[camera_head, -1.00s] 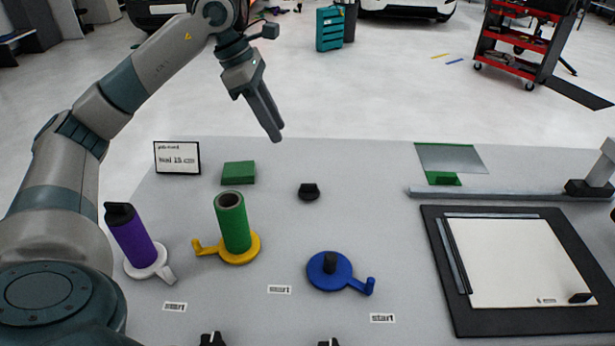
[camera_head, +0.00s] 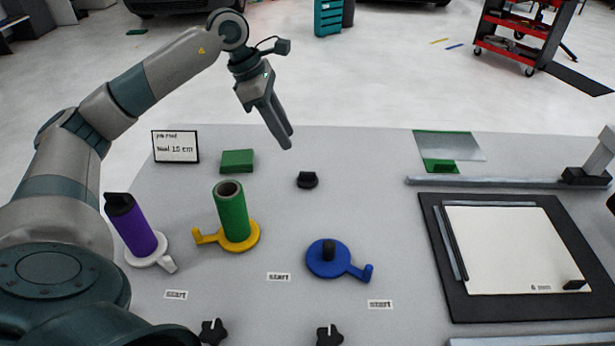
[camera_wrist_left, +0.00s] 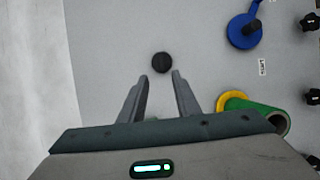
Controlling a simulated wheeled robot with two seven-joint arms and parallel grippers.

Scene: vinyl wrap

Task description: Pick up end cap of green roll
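The black end cap (camera_head: 307,181) lies alone on the grey table, right of the green roll (camera_head: 231,212). The green roll stands upright on a yellow crank base (camera_head: 241,240), its hollow top end uncovered. My left gripper (camera_head: 287,143) is in the air above the table's far side, pointing down, empty. In the left wrist view my left gripper (camera_wrist_left: 160,76) is open, and the end cap (camera_wrist_left: 161,62) shows just beyond and between its fingertips, not touched. The green roll (camera_wrist_left: 262,112) is to their right there. My right gripper is not in view.
A purple roll (camera_head: 133,226) with a black cap stands on a white base at left. An empty blue crank base (camera_head: 337,260) is in front of the end cap. A green block (camera_head: 237,161) and a sign (camera_head: 175,147) stand behind. A black-framed board (camera_head: 520,250) is at right.

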